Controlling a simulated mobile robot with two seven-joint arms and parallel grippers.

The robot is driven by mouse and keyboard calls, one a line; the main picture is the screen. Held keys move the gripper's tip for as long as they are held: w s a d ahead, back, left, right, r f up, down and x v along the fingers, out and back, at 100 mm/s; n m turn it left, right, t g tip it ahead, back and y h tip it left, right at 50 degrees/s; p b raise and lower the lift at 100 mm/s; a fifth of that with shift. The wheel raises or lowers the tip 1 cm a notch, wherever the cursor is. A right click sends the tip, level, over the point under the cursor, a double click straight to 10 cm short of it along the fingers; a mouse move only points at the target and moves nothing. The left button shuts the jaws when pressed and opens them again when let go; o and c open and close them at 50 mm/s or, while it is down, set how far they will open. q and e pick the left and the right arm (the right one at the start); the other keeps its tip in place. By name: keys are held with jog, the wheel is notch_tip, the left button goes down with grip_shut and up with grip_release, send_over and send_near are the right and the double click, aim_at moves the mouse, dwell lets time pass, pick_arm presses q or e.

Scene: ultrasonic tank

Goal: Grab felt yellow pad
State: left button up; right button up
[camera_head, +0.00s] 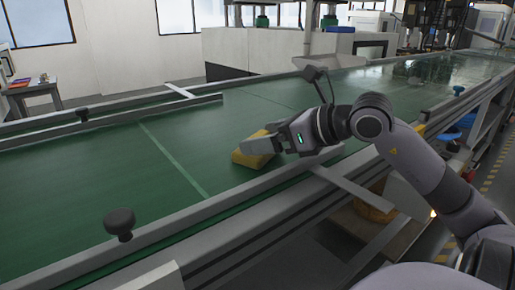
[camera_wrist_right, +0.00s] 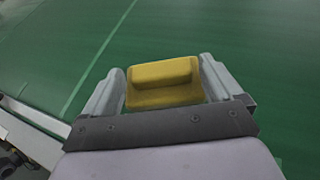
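The yellow pad (camera_head: 253,151) lies on the green conveyor belt, near the belt's front rail. In the right wrist view the yellow pad (camera_wrist_right: 162,82) sits between the two grey fingers. My right gripper (camera_head: 254,147) reaches over the belt from the right, with its fingers at the pad. In the right wrist view the fingers of the right gripper (camera_wrist_right: 163,88) stand apart on either side of the pad, with a small gap showing at the left. The pad's far underside is hidden. My left gripper is not in view.
The green belt (camera_head: 90,185) is clear to the left. A metal rail (camera_head: 225,205) runs along its front edge, with a dark knob (camera_head: 119,221) on it. A grey crossbar (camera_head: 352,187) lies near my right arm. Another yellow item (camera_head: 375,210) shows below the belt.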

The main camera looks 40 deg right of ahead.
jog(key=c, duration=0.8)
jog(key=shift+r+p, duration=2.05)
jog(key=shift+r, duration=7.95)
